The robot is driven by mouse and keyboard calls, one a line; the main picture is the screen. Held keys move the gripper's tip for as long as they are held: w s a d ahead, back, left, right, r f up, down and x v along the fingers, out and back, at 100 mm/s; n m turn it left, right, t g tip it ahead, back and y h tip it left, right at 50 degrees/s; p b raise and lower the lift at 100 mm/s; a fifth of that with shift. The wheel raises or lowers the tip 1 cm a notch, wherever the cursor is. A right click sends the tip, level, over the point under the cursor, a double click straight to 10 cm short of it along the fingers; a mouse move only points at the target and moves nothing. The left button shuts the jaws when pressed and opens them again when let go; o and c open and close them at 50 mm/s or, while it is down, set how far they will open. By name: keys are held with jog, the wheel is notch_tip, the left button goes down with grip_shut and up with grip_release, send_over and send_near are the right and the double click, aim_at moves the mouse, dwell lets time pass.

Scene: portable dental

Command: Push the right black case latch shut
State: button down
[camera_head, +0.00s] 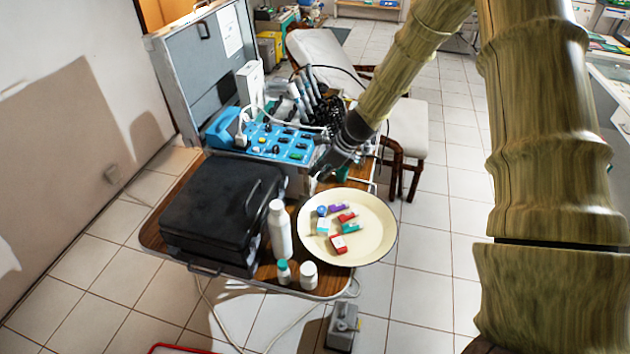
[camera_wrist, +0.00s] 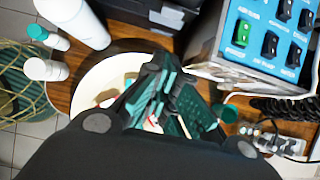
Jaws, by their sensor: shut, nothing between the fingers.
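The black case (camera_head: 215,205) lies closed on the wooden cart top, with its handle (camera_head: 252,198) on the side facing right. Its dark edge also shows at the top of the wrist view (camera_wrist: 150,12). A small grey fitting (camera_wrist: 172,14) there may be a latch. I cannot tell whether the right latch is open or shut. My gripper (camera_head: 318,174) is shut and empty. It is to the right of the case, near the blue-panelled unit and the plate's far rim, apart from the case. In the wrist view its fingers (camera_wrist: 172,105) overlap the plate.
A cream plate (camera_head: 372,245) with small coloured boxes sits at the cart's right end. A tall white bottle (camera_head: 280,230) and two small bottles (camera_head: 308,275) stand between case and plate. The blue control unit (camera_head: 265,140) stands behind, with cables nearby.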

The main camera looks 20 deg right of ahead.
jog(key=shift+s+d+r+b, duration=0.15)
jog(key=shift+d+r+b, duration=0.05)
jog(key=shift+r, duration=0.9)
jog(key=shift+s+d+r+b, duration=0.15)
jog(key=shift+d+r+b, duration=0.05)
jog(key=shift+r, duration=0.9)
